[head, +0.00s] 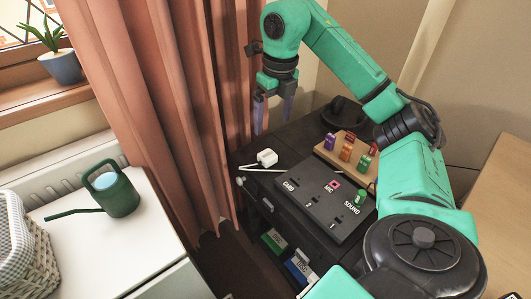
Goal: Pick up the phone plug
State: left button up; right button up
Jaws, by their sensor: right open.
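A white plug-like block (267,158) with a thin white cable lies on the dark desk top, left of a dark panel (310,199). It may be the phone plug; no label on it is readable. Small coloured pieces stand on a wooden rack (325,152): purple (330,142), orange (346,153) and green (363,163) in front, with red ones behind. My right gripper (273,112) points down, open and empty, above and behind the white block, apart from it. My left gripper is not in view.
A pink curtain (165,100) hangs close left of the gripper. A green watering can (115,193) stands on a white cabinet (75,255) at left.

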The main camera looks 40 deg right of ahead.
jog(key=b, duration=0.3)
send_over(268, 154)
jog(key=f, duration=0.7)
jog(key=shift+s+f, duration=0.1)
jog(key=shift+s, duration=0.3)
jog(key=f, duration=0.4)
jog(key=f+b, duration=0.1)
jog(key=f, duration=0.1)
jog(key=shift+w+a+f, duration=0.1)
jog(key=shift+w, duration=0.3)
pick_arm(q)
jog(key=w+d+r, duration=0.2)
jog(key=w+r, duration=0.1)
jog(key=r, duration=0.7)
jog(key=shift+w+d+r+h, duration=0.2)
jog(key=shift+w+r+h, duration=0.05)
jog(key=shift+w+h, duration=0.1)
pick_arm(e)
jog(key=c, duration=1.4)
jog(key=shift+o, duration=0.2)
